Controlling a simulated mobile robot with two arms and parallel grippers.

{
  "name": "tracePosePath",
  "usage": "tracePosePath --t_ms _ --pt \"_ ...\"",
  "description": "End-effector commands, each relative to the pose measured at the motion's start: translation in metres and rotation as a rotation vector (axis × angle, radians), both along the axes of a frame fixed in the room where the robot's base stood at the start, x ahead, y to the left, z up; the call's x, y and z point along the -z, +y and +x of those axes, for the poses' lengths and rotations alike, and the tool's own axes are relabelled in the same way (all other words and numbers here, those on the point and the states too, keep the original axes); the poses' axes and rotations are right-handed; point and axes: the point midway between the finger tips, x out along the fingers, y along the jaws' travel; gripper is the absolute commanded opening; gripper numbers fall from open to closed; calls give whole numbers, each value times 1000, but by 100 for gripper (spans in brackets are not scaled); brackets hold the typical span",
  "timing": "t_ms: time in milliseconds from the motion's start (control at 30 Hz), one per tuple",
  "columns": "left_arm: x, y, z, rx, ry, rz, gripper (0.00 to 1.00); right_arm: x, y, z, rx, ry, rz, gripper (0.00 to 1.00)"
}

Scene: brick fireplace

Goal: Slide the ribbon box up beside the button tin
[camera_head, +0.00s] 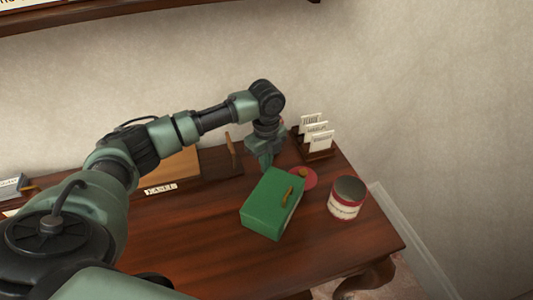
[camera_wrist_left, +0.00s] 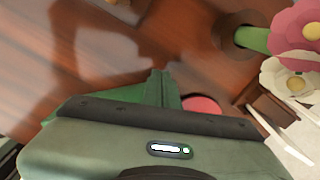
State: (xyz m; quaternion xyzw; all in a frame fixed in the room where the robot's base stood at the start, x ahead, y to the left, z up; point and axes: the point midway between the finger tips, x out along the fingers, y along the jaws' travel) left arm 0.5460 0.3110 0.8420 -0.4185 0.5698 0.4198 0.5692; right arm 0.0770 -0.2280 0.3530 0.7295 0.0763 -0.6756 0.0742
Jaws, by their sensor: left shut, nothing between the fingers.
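The green box (camera_head: 268,208), which I take for the ribbon box, lies on the wooden desk with an orange-gold handle on top. A red and white tin (camera_head: 346,198) with a dark top, which I take for the button tin, stands to its right, with bare desk between them. My left gripper (camera_head: 265,163) is shut and empty, pointing down at the box's far edge; I cannot tell whether they touch. In the left wrist view its fingertips (camera_wrist_left: 160,85) show near part of the green box (camera_wrist_left: 130,95). My right gripper is not in view.
A round red piece (camera_head: 304,177) with a small knob lies behind the box. A letter rack (camera_head: 314,142) stands at the back right. Pink and white flowers (camera_wrist_left: 300,25) show in the left wrist view.

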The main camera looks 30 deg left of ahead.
Motion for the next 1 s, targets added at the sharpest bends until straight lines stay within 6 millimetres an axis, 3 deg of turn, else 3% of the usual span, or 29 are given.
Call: tracePosePath --t_ms 233,667,1000 --pt "26 -1 0 0 0 -1 0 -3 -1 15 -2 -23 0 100" --pt "28 -3 0 0 -1 -1 0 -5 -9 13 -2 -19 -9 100" --pt "23 -56 -17 3 2 -3 0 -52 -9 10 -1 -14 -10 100"
